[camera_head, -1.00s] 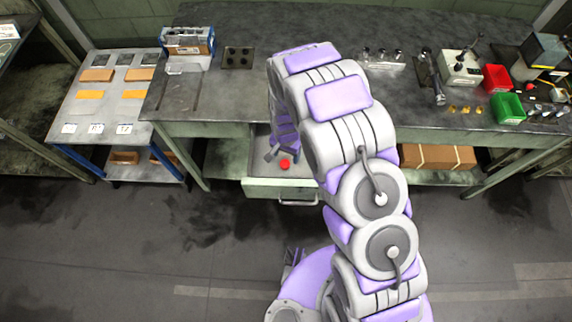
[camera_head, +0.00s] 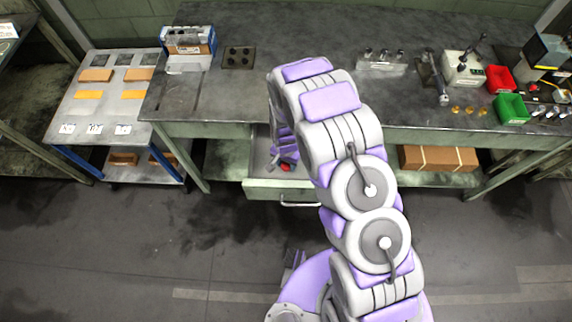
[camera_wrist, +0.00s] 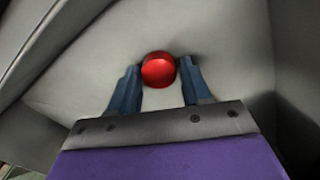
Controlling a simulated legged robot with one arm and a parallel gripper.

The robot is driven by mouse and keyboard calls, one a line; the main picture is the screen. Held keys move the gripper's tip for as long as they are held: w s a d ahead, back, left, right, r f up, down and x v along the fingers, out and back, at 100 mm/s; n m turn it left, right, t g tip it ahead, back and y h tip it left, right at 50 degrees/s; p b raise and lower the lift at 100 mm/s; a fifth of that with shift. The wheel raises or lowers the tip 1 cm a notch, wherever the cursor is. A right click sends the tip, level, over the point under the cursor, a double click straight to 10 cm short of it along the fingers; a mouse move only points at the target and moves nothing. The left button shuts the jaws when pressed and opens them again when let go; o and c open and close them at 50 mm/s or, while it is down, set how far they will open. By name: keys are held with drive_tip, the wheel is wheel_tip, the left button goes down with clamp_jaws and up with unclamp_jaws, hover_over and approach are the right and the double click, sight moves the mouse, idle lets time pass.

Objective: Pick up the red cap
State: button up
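The red cap (camera_wrist: 158,69) lies on the light floor of the open drawer (camera_head: 262,146) under the workbench. In the head view the cap (camera_head: 286,168) shows only in part, beside my gripper (camera_head: 283,162), which reaches down into the drawer. In the wrist view my gripper (camera_wrist: 158,75) is open, with its two blue-grey fingers apart. The cap sits between the fingertips, at their far end. I cannot tell whether either finger touches it.
The drawer's front wall (camera_head: 270,189) and side walls are close around my gripper. The workbench top (camera_head: 215,100) is above the drawer. A cardboard box (camera_head: 438,158) lies on the shelf to the right. The floor in front is clear.

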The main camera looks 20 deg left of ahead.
sight(286, 164)
drive_tip(key=c, duration=0.7)
drive_tip(key=shift+r, duration=0.1)
wheel_tip(286, 164, up, 10)
drive_tip(key=p, duration=0.1)
drive_tip(key=shift+p, duration=0.4)
